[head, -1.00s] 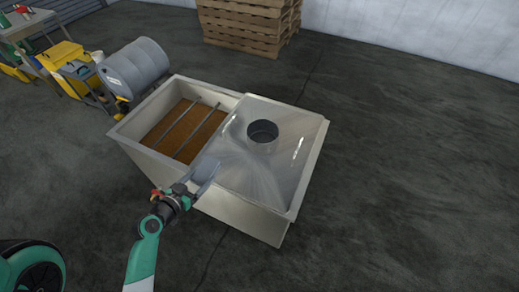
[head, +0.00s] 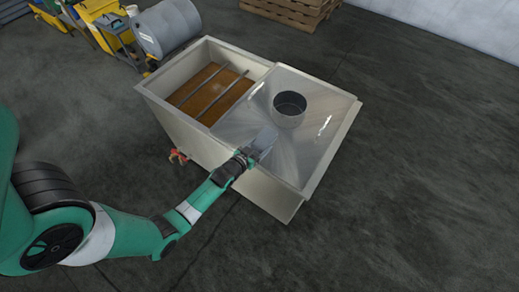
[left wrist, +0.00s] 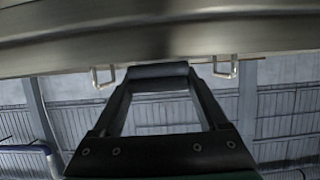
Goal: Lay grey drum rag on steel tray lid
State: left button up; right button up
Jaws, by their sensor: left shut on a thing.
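My left gripper (head: 254,152) is shut on the grey drum rag (head: 265,141). The lid covers the right part of the tank and has a round dark-walled collar beyond the rag. In the left wrist view my gripper (left wrist: 158,72) shows its dark fingers meeting around a grey strip, below a broad metal surface (left wrist: 200,35). My right gripper is not in view.
The tank's left part (head: 209,43) is open, with brown contents and two bars across. A red valve (head: 177,156) is on its near side. A grey drum (head: 167,27) and yellow containers (head: 98,10) stand at the upper left, pallets (head: 290,8) at the back. The floor at right is clear.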

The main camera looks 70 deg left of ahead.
pick_arm(q)
jog(key=shift+f, duration=0.85)
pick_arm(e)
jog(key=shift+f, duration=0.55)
pick_arm(q)
jog(key=shift+f, duration=0.2)
jog(key=o, duration=1.2)
jog(key=shift+o, duration=0.2)
jog(key=shift+r, duration=0.2)
jog(key=shift+s+d+r, duration=0.15)
jog(key=shift+s, duration=0.1)
jog(key=p+v, duration=0.3)
jog(key=v, duration=0.8)
jog(key=shift+s+p, duration=0.2)
jog(key=shift+p, duration=0.15)
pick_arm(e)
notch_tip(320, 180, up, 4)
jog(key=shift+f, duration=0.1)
